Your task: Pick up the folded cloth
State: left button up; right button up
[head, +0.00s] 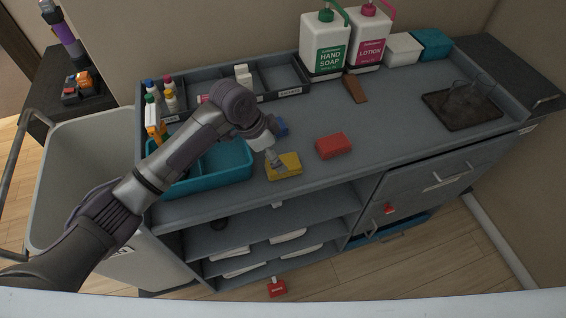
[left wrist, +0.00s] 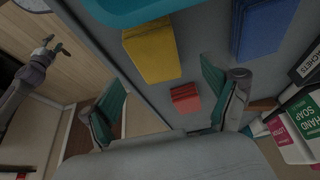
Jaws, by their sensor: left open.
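Three folded cloths lie on the grey cart top in the head view: a yellow cloth (head: 288,168) near the front edge, a red cloth (head: 333,146) to its right, and a blue cloth (head: 282,126) behind, partly hidden by my arm. My left gripper (head: 277,163) points down at the yellow cloth; contact cannot be told. The left wrist view shows its two fingers (left wrist: 160,88) apart and empty, with the yellow cloth (left wrist: 152,52) beyond, the red cloth (left wrist: 185,98) in the gap, and the blue cloth (left wrist: 262,28) at upper right. My right gripper (left wrist: 54,45) shows small at left in the wrist view.
A teal tray (head: 222,175) stands left of the yellow cloth. A divided organizer (head: 280,77), a hand soap bottle (head: 325,45) and a lotion bottle (head: 368,38) line the back. A dark tray (head: 450,112) is at right. The top right of the red cloth is clear.

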pick_arm(q)
jog(key=shift+d+f+p, duration=0.2)
jog(key=shift+f+p, duration=0.15)
jog(key=p+x, duration=0.1)
jog(key=x, duration=0.2)
jog(key=shift+s+d+f, duration=0.1)
jog(key=shift+s+f, duration=0.1)
jog(key=shift+w+d+f, duration=0.1)
jog(key=shift+w+f, duration=0.05)
jog(key=shift+f, duration=0.25)
jog(key=shift+f, duration=0.2)
jog(key=c, duration=1.1)
jog(key=shift+c, duration=0.2)
jog(key=shift+r, duration=0.15)
